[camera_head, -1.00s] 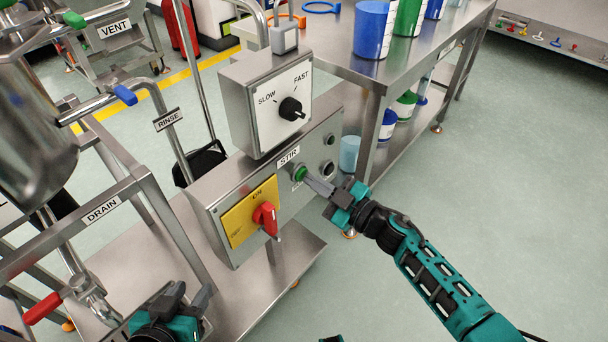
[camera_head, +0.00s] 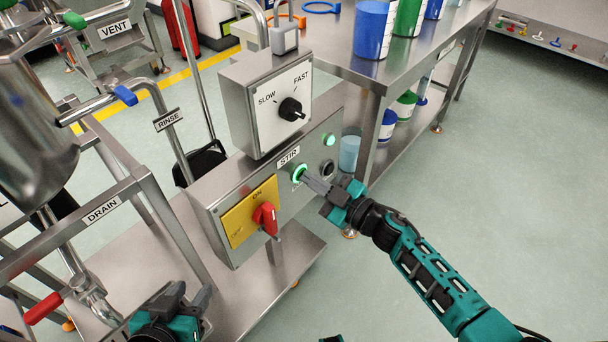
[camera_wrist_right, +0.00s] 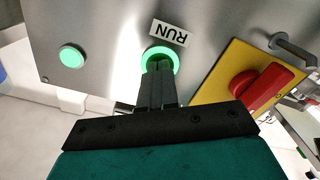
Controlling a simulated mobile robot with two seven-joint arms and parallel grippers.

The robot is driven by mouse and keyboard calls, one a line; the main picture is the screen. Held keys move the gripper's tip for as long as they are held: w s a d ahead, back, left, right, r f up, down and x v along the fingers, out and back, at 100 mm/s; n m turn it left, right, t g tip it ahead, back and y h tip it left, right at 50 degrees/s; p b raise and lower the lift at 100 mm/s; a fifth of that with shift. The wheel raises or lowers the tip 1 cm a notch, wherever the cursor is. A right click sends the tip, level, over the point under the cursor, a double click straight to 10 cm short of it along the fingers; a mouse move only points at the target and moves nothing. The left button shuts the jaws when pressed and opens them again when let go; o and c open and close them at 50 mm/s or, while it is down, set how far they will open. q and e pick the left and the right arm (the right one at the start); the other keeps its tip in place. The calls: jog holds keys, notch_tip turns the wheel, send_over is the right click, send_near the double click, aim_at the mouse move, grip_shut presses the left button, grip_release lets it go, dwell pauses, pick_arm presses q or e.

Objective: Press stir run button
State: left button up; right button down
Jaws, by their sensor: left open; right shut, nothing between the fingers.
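The stir control box (camera_head: 215,205) is a steel panel with a STIR label (camera_head: 288,157). Its green run button (camera_head: 298,172) is lit with a bright ring, and a RUN label (camera_wrist_right: 171,33) shows beside it in the right wrist view. My right gripper (camera_head: 308,180) is shut and empty, its fingertips at the run button and covering part of it. Whether the tips still touch it I cannot tell. A round green lamp (camera_head: 329,140) on the same panel is lit. My left gripper (camera_head: 190,295) is open and empty at the bottom left.
A red switch (camera_head: 265,217) on a yellow ON plate sits left of the button. A black speed knob (camera_head: 291,109) is on the box above. Open floor lies to the right.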

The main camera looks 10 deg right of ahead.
pick_arm(q)
jog(key=shift+r+p, duration=0.8)
jog(key=shift+r, duration=0.05)
pick_arm(e)
jog(key=shift+v, duration=2.65)
jog(key=s+f+m+g+h, duration=0.3)
jog(key=s+m+h, duration=0.5)
jog(key=s+m, duration=0.5)
pick_arm(q)
jog(key=s+a+r+y+p, duration=0.1)
jog(key=a+r+p, duration=0.2)
jog(key=r+p, duration=0.7)
jog(key=p, duration=0.5)
jog(key=shift+s+a, duration=0.4)
pick_arm(e)
notch_tip(320, 180, up, 11)
jog(key=s+d+n, duration=0.2)
jog(key=shift+s+d+h, duration=0.4)
